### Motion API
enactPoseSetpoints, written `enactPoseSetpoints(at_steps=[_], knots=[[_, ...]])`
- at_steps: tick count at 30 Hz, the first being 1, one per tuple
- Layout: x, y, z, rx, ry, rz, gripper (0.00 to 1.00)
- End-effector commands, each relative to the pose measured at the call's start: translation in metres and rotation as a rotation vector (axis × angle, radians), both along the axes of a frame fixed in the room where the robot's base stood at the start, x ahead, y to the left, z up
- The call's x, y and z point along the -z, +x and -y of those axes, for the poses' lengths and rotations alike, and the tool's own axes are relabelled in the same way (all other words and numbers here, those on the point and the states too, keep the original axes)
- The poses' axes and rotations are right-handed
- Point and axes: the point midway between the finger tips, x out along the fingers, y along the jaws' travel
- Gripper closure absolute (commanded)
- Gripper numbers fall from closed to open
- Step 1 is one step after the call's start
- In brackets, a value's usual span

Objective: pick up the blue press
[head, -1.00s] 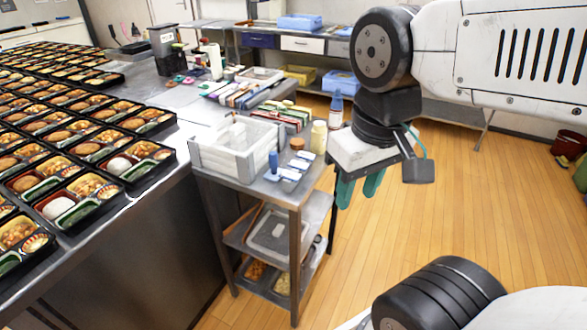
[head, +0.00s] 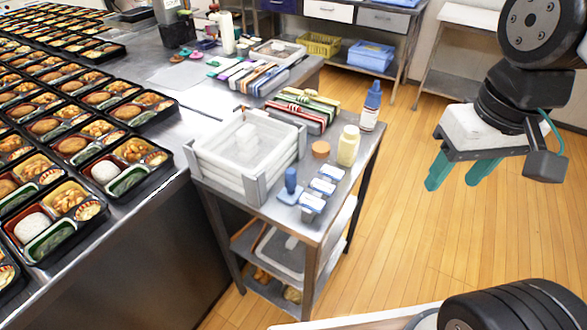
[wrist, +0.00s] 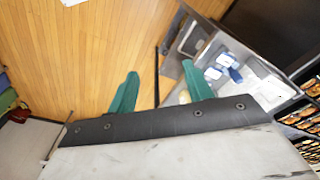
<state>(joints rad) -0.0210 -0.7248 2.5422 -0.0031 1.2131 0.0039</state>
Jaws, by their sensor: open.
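The blue press (head: 290,184) stands upright on the top of the small metal cart (head: 262,213), with a dark blue handle on a pale blue base. It stands just in front of a white bin and left of a row of small white-and-blue blocks (head: 321,187). My gripper (head: 452,178) is open and empty, with green fingers pointing down over the floor, to the right of the cart and apart from the press. In the wrist view my gripper (wrist: 160,70) has its fingers spread; small blue and white items show beyond the right finger, too small to tell apart.
The white bin (head: 222,172), a yellow bottle (head: 348,146), an orange-brown round piece (head: 320,149) and a blue-capped bottle (head: 371,104) share the cart top. A long counter with bento trays (head: 129,208) lies left. Wooden floor right of the cart is open.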

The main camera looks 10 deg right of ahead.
Motion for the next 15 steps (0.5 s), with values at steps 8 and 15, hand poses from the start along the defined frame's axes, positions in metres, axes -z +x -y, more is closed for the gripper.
enactPoseSetpoints(at_steps=[8,15], knots=[[0.011,0.084,-0.059,-0.172,-0.003,-0.052,0.49],[0.051,0.154,-0.137,-0.315,-0.013,-0.091,0.49]])
